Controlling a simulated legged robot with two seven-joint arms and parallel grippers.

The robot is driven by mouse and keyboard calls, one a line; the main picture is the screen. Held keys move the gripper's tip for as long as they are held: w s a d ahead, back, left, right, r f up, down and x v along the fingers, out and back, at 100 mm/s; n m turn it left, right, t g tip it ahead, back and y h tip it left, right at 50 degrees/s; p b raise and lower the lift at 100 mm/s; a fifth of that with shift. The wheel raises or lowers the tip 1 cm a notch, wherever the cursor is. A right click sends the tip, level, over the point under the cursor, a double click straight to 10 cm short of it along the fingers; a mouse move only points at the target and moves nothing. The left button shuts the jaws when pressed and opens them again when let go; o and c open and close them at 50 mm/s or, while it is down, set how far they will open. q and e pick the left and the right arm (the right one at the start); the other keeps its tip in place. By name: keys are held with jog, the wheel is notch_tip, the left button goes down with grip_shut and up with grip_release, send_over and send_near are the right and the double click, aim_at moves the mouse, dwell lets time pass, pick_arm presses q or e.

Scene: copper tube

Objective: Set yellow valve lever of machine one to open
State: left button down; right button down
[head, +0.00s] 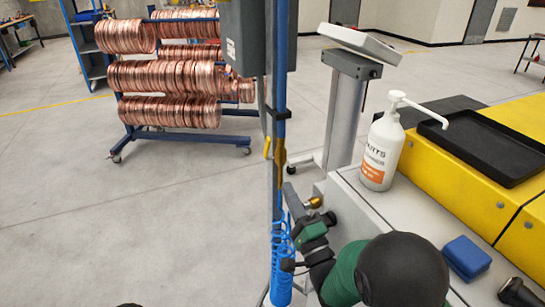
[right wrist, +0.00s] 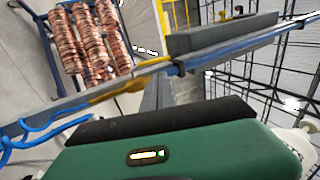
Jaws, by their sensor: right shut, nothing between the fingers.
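The yellow valve lever (head: 267,147) shows as a small yellow piece on the left side of the upright blue pipe (head: 282,95). More yellow (head: 281,158) shows on the pipe just beside it. In the right wrist view a yellow lever (right wrist: 150,65) lies near the blue pipe (right wrist: 235,52). My right gripper (head: 289,191) is shut and empty, its fingers pointing up beside the pipe just below the yellow parts. I cannot tell whether it touches the lever or the pipe. My left gripper is not in view.
A blue coiled hose (head: 281,250) hangs below the pipe. A grey box (head: 243,45) is mounted above the lever. A white pump bottle (head: 382,150) and a blue block (head: 466,257) stand on the machine at right. A rack of copper coils (head: 165,75) stands behind; floor at left is clear.

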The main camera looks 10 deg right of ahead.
send_near(268, 149)
jog(key=w, duration=0.2)
jog(key=w+a+r, duration=0.2)
jog(key=w, duration=0.1)
jog(key=shift+r, duration=0.25)
jog(key=shift+w, duration=0.55)
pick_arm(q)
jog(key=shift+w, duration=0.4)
pick_arm(e)
jog(key=shift+s+r, duration=0.1)
